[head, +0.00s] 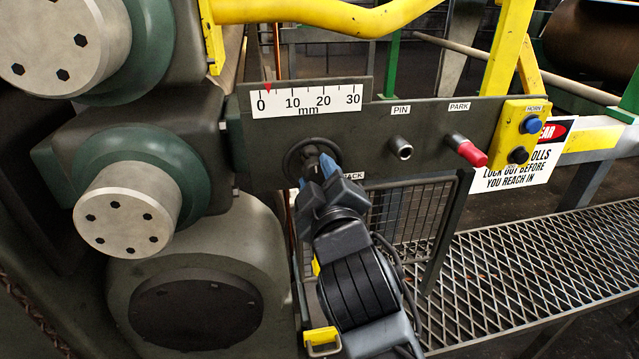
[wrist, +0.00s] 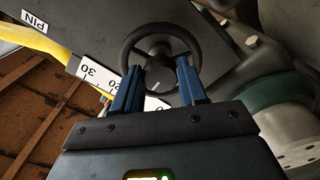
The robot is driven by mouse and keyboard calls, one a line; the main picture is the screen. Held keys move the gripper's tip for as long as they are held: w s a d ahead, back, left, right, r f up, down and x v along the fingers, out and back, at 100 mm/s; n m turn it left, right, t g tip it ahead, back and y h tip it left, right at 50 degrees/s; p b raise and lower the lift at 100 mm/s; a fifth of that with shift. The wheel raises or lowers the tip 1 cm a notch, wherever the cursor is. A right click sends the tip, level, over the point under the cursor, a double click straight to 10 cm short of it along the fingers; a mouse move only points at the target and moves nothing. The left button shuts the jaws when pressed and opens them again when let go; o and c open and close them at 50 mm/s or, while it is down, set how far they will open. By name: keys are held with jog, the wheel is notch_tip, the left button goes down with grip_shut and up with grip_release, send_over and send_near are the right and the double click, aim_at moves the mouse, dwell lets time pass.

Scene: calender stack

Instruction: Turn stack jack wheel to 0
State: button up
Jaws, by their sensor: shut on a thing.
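The stack jack wheel (head: 289,163) is a small dark handwheel on the grey panel below the scale, its label partly hidden by my gripper. It also shows in the wrist view (wrist: 160,28), with a rim, a hub and a light mark on the hub. My gripper (head: 324,168) is at the wheel, its two blue fingers on either side of the wheel's lower part in the wrist view (wrist: 158,78). It is shut on the wheel. The white mm scale (head: 308,101) runs from 0 to 30. Its red pointer (head: 268,87) stands just right of 0.
The PIN socket (head: 401,148) and red-tipped PARK pin (head: 467,150) sit right of the wheel. A yellow button box (head: 521,136) and warning sign (head: 518,165) are farther right. Large rolls (head: 125,210) stand left. A mesh guard (head: 408,212) is below the panel.

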jog(key=m, duration=0.1)
jog(key=m+b, duration=0.1)
jog(key=m, duration=0.1)
jog(key=m+b, duration=0.1)
jog(key=shift+f+m, duration=0.25)
jog(key=shift+m, duration=0.15)
jog(key=m+b, duration=0.2)
jog(key=m, duration=0.3)
jog(key=shift+a, duration=0.1)
jog(key=m+b, duration=0.2)
jog(key=m, duration=0.2)
jog(key=shift+m, duration=0.4)
jog(key=m+b, duration=0.1)
jog(key=m, duration=0.3)
jog(key=shift+a+b, duration=0.1)
jog(key=shift+b, duration=0.3)
jog(key=shift+m, duration=0.3)
jog(key=o, duration=1.1)
jog(key=shift+r, duration=0.15)
jog(key=shift+c, duration=0.2)
jog(key=shift+s, duration=0.15)
